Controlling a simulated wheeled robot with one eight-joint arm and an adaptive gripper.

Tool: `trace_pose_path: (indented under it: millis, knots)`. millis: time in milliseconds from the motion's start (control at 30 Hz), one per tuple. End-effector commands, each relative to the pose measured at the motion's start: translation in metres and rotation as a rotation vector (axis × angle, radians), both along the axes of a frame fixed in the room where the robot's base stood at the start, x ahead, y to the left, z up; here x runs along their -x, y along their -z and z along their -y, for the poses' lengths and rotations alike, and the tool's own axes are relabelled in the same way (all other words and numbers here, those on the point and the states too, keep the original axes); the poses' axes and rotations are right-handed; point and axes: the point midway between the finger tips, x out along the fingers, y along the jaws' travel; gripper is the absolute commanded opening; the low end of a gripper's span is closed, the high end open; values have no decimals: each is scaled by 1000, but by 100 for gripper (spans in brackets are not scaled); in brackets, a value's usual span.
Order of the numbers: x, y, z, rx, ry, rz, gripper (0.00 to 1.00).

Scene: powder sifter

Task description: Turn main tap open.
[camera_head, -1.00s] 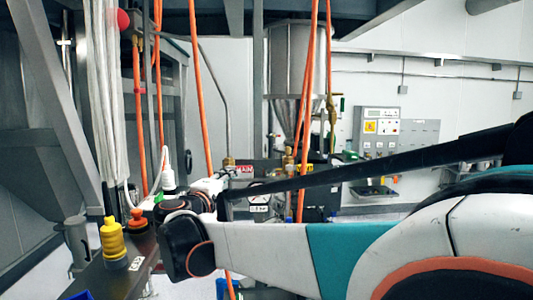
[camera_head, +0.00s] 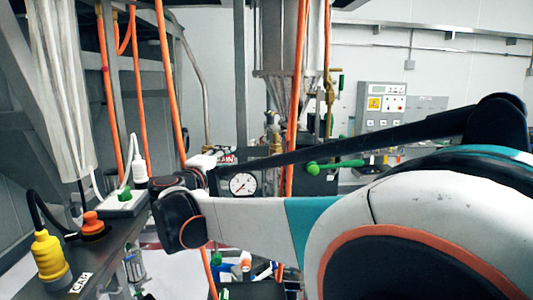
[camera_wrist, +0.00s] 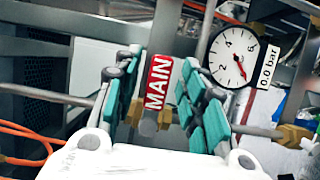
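The red MAIN label (camera_wrist: 159,82) shows between my fingers in the wrist view. In the head view the label (camera_head: 228,158) is partly hidden behind my arm. Brass fittings (camera_wrist: 291,135) sit on a pipe beside it, and I cannot clearly tell the tap's handle from the label. My gripper (camera_wrist: 167,90) is open, with teal pads on either side of the label and a gap between them. I cannot tell whether a pad touches anything. In the head view my gripper (camera_head: 205,163) is mostly hidden at the end of my arm.
A round pressure gauge (camera_wrist: 233,57) is close to my right finger; it also shows in the head view (camera_head: 243,184). Orange hoses (camera_head: 168,85) hang nearby. A green lever (camera_head: 336,165) is to the right. A yellow-capped plug (camera_head: 49,254) stands on the left beam.

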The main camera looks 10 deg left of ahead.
Motion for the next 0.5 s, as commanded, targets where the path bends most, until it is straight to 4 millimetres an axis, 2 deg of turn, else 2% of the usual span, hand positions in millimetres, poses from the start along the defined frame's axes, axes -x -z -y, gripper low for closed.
trace_pose_path:
  millis: [367,400,500]
  knots:
    - [0,0,-4,0,-3,0,38]
    - [0,0,-4,0,-3,0,34]
    - [0,0,-4,0,-3,0,11]
